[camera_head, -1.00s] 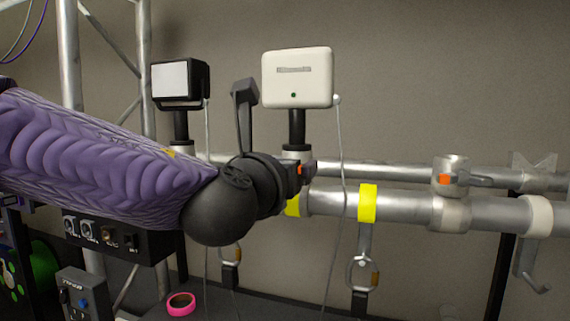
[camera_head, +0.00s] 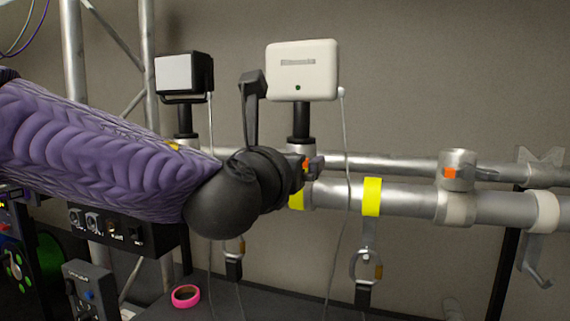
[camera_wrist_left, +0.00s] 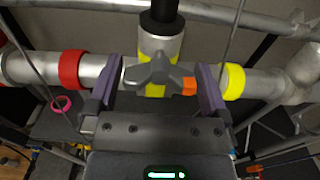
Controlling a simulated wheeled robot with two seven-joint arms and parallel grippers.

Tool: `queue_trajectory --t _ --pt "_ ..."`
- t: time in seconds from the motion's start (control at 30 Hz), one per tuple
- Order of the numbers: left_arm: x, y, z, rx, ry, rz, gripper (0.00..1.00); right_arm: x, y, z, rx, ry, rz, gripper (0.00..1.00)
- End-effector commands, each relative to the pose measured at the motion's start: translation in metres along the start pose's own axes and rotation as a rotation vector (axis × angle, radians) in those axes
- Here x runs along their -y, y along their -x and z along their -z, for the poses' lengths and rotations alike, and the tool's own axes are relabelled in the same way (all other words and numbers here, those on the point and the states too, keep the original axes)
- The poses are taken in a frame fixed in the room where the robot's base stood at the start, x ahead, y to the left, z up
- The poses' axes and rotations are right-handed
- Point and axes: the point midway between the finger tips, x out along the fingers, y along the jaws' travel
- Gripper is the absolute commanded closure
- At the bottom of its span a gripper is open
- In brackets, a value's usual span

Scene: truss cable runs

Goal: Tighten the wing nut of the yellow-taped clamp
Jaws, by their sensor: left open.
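The yellow-taped clamp (camera_wrist_left: 178,45) sits on the pipe below a black post in the left wrist view. Its grey wing nut (camera_wrist_left: 157,72) faces my camera, with an orange mark beside it at the right. My left gripper (camera_wrist_left: 158,96) is open, with one purple-padded finger on each side of the wing nut. Contact between pads and nut cannot be made out. In the head view my left gripper (camera_head: 312,166) is in front of the clamp and hides most of it; a strip of its yellow tape (camera_head: 296,200) shows below. My right gripper is not in view.
A yellow band (camera_head: 372,197) is on the pipe right of the clamp, and a red band (camera_wrist_left: 72,69) is left of it. A white box (camera_head: 302,70) stands above on a post, with a thin cable hanging down. Another clamp (camera_head: 457,185) is farther right.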

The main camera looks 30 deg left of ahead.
Motion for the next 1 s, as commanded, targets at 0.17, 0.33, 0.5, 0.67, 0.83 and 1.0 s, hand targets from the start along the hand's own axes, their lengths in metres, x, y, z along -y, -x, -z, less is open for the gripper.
queue_trajectory --t 0.17,0.33,0.5,0.67,0.83,1.0 --pt "0.0 0.026 0.002 0.005 0.0 0.001 0.0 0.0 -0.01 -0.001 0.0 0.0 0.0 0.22" --pt "0.0 0.064 0.0 0.006 0.0 0.002 0.0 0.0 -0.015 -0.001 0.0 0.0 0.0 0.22" --pt "0.0 0.09 0.003 0.004 0.002 -0.001 0.0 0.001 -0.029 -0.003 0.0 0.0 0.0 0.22" --pt "0.0 0.097 0.002 -0.001 -0.001 0.001 0.0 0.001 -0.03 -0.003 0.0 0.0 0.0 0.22" --pt "0.0 0.097 0.001 -0.001 -0.001 0.001 0.0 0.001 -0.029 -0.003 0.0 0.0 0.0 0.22" --pt "0.0 0.097 0.001 -0.001 -0.001 0.001 0.0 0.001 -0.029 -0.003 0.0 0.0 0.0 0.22"
